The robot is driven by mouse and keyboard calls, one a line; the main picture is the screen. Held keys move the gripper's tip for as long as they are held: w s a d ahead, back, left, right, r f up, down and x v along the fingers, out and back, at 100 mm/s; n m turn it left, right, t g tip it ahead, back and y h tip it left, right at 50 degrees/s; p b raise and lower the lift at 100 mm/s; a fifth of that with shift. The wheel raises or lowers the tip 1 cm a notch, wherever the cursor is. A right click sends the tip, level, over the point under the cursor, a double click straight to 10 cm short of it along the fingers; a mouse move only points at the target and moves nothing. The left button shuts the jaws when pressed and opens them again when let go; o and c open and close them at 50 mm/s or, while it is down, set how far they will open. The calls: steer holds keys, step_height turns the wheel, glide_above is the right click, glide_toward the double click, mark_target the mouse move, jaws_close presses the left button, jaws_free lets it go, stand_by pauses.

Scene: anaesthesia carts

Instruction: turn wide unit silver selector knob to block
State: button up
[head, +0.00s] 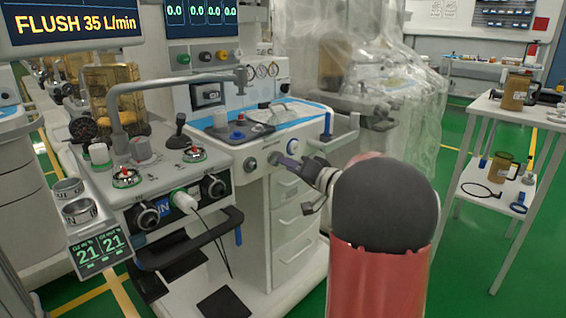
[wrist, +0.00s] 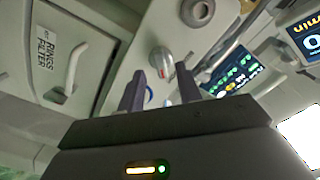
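The silver selector knob (wrist: 162,60) is a small rounded silver knob with a red mark. It sits on the pale front panel of the wide unit in the wrist view. In the head view, a round silver knob (head: 292,146) shows on the panel just above my gripper (head: 281,159). My gripper is open in the wrist view (wrist: 160,88), its two dark fingers apart with nothing between the tips. The knob appears just beyond the tips, roughly between them, with no contact visible. The block position marking cannot be read.
A grey ringed knob (wrist: 197,11) is close by on the same panel. A drawer labelled RINGS FILTER (wrist: 60,65) lies left in the wrist view. The narrower unit with knobs and a plugged cable (head: 185,202) stands left. A white side table (head: 505,115) is at right.

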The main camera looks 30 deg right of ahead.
steer(key=x, duration=0.2)
steer(key=shift+w+a, duration=0.1)
steer(key=shift+w, duration=0.2)
jaws_close()
